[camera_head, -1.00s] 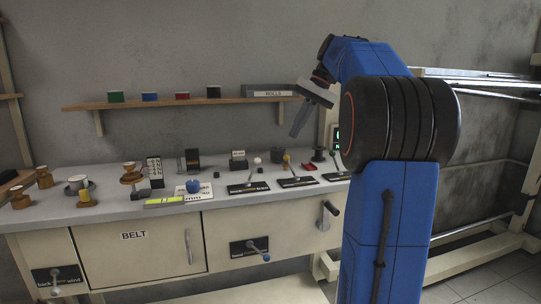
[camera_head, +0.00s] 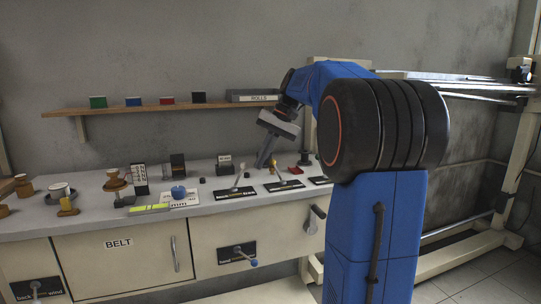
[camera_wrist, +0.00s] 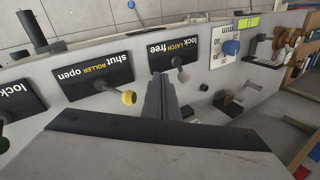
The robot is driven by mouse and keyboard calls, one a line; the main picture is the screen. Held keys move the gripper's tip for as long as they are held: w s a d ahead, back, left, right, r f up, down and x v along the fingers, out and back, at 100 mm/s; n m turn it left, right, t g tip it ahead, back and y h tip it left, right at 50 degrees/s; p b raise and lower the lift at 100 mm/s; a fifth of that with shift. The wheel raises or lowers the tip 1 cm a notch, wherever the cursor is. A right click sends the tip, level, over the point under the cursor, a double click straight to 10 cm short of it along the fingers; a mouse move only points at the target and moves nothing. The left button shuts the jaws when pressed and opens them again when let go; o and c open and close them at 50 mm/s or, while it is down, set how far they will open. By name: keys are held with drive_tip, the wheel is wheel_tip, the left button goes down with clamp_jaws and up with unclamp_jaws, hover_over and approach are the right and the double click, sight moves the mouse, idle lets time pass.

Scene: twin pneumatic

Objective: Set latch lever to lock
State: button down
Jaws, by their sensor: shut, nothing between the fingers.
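The latch plate (camera_wrist: 170,50), black with the words lock, LATCH and free, lies on the bench top and reads upside down in the wrist view. Its lever has a pale grey knob (camera_wrist: 183,77) and stands up off the plate; I cannot tell its exact setting. In the head view the latch plate (camera_head: 236,194) is at the front of the bench. My gripper (camera_wrist: 160,82) is shut and empty, its fingertips close to the latch knob on the roller side, with a small gap apparent. In the head view my gripper (camera_head: 261,164) points down, right of the latch lever.
The roller plate (camera_wrist: 93,75) with its yellow knob (camera_wrist: 129,97) is close on the other side of my gripper. A blue knob (camera_head: 178,191) stands left of the latch. A shelf (camera_head: 160,106) with small coloured blocks runs along the wall behind.

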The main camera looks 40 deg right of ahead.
drive_tip(key=shift+w+a+r, duration=0.15)
drive_tip(key=shift+w+a, duration=0.25)
drive_tip(key=shift+a, duration=0.35)
drive_tip(key=shift+a+r, duration=0.1)
drive_tip(key=shift+a, duration=0.05)
drive_tip(key=shift+w+a+r+h, duration=0.1)
drive_tip(key=shift+a+r+h, duration=0.1)
drive_tip(key=shift+h, duration=0.1)
drive_tip(key=w+a+r+g+h, duration=0.1)
drive_tip(key=w+a+h, duration=0.1)
drive_tip(key=a+h, duration=0.3)
drive_tip(key=shift+w+a+r+g, duration=0.25)
drive_tip(key=shift+w+a+g, duration=0.1)
drive_tip(key=shift+a, duration=1.85)
drive_tip(key=shift+a+f, duration=0.15)
drive_tip(key=shift+a, duration=0.1)
